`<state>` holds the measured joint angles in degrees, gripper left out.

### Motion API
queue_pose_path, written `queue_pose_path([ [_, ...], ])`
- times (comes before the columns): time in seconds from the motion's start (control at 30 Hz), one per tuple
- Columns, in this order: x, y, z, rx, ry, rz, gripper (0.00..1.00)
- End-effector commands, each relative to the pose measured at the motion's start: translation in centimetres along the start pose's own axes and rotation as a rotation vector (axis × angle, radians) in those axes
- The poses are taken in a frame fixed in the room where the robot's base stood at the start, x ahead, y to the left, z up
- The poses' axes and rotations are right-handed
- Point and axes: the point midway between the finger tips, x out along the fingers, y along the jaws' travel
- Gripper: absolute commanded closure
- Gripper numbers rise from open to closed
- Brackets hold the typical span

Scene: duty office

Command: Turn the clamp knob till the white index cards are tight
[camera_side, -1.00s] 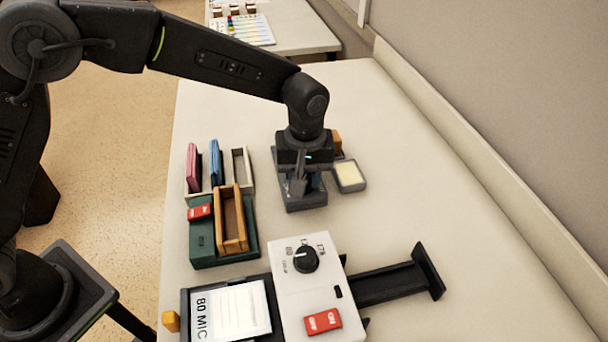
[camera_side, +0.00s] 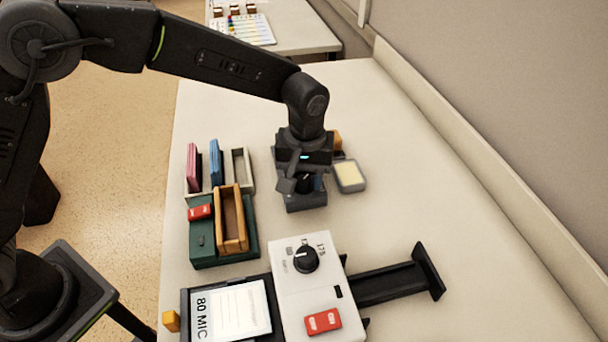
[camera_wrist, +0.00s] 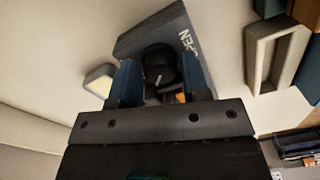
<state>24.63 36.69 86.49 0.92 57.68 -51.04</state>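The clamp is a dark grey block (camera_side: 305,202), with part of a white "OPEN" label showing on its plate in the wrist view (camera_wrist: 150,35). Its round black clamp knob (camera_wrist: 160,65) has a white pointer line. My gripper (camera_wrist: 162,75) points down over it, with one blue-padded finger on either side of the knob. In the side view my gripper (camera_side: 303,184) covers most of the knob and clamp. I cannot make out the white index cards; the gripper hides that area.
A small grey tray with a pale yellow pad (camera_side: 350,175) and an orange block (camera_side: 337,141) sit close by the clamp. A rack with pink and blue items (camera_side: 216,162) and a green box (camera_side: 205,250) stand left. A white device with another knob (camera_side: 318,290) is in front.

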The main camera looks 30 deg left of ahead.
Motion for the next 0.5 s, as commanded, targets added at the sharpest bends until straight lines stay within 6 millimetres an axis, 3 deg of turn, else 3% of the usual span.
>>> queue_pose_path([
  [0.13, 0.02, 0.00, 0.00, 0.000, 0.000, 0.000, 0.43],
  [0.5, -0.90, 0.03, -0.02, -0.001, 0.000, 0.001, 0.43],
])
